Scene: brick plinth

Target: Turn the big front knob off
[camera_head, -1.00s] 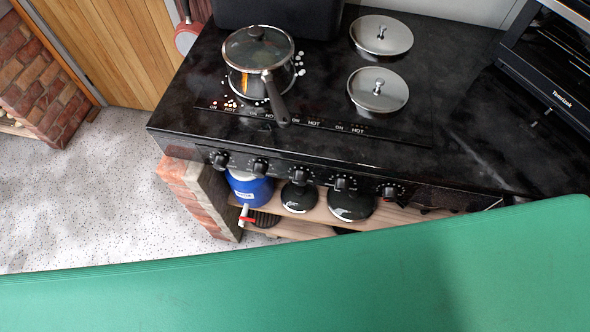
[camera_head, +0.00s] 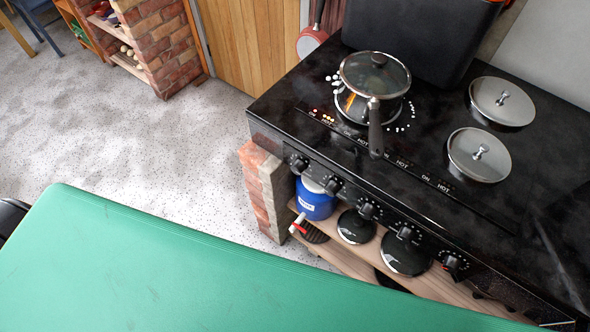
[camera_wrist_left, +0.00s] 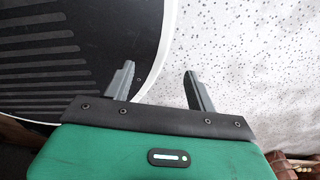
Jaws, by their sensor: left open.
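The black stove (camera_head: 440,130) stands at the right of the head view. Its front edge has a row of black knobs: a far-left one (camera_head: 298,163), then one (camera_head: 332,186), another (camera_head: 367,210), another (camera_head: 405,232) and a far-right one (camera_head: 455,263). I cannot tell from their size which is the big front knob. Small orange-red lights (camera_head: 320,116) glow by the pot (camera_head: 372,100), which sits lidded on the back-left burner. My left gripper (camera_wrist_left: 159,72) shows only in the left wrist view, open and empty above the speckled floor, with no knob in sight. My right gripper is not in view.
Two metal burner lids (camera_head: 480,155) lie on the stove's right part. A blue container (camera_head: 316,200) and dark pans (camera_head: 405,257) stand on the wooden shelf beneath the knobs. A brick pillar (camera_head: 262,190) bounds the stove's left. The speckled floor (camera_head: 130,140) at left is clear.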

